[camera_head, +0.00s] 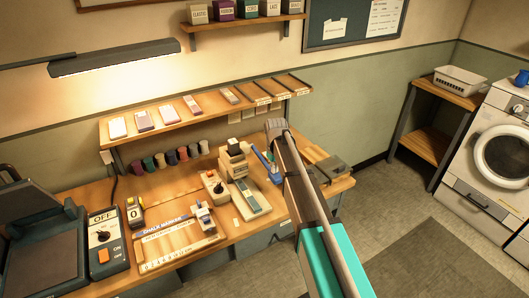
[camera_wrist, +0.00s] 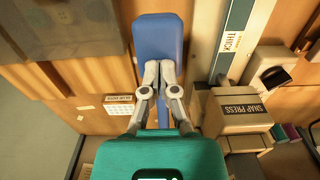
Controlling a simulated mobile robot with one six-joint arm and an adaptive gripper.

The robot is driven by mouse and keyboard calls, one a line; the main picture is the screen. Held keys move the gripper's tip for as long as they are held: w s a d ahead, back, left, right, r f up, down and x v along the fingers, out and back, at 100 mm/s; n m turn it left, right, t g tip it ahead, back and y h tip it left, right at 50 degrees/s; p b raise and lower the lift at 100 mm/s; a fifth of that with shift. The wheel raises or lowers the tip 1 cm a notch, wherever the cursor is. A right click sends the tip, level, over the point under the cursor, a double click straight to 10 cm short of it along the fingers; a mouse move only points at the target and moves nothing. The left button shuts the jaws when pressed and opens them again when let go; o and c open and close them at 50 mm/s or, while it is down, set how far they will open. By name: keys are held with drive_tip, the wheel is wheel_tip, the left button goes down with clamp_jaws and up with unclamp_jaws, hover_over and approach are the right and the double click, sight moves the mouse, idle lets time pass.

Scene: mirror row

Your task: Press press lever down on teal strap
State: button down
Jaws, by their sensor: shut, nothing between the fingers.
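My gripper (camera_wrist: 159,68) is shut in the wrist view, with its fingertips together over a blue paddle-shaped piece (camera_wrist: 157,38). A thin blue stem shows between the fingers; I cannot tell whether they touch it. A slanting blue bar (camera_head: 263,160) stands beside the snap press (camera_head: 233,160) in the head view. I cannot tell for sure that it is the press lever. The snap press (camera_wrist: 240,112) is right of my fingers in the wrist view. My arm hides my fingertips in the head view. I cannot make out a teal strap on the press.
A grey-green strip on a tray (camera_head: 250,197) lies in front of the press. A dial box (camera_head: 213,183) and a ruler board (camera_head: 180,240) stand left of it. A shelf (camera_head: 195,108) runs behind the press. A dark box (camera_head: 330,168) is at the bench's right end.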

wheel_tip(320, 180, up, 15)
drive_tip(key=p, duration=1.4)
drive_tip(key=shift+p, duration=0.4)
drive_tip(key=shift+f, duration=0.1)
drive_tip(key=s+d+f+m+b, duration=0.3)
drive_tip(key=s+d, duration=0.5)
drive_tip(key=s, duration=0.5)
drive_tip(key=s+d+f+m+b, duration=0.3)
drive_tip(key=s+d, duration=0.5)
drive_tip(key=s, duration=0.5)
drive_tip(key=shift+d, duration=0.25)
drive_tip(key=shift+f, duration=0.1)
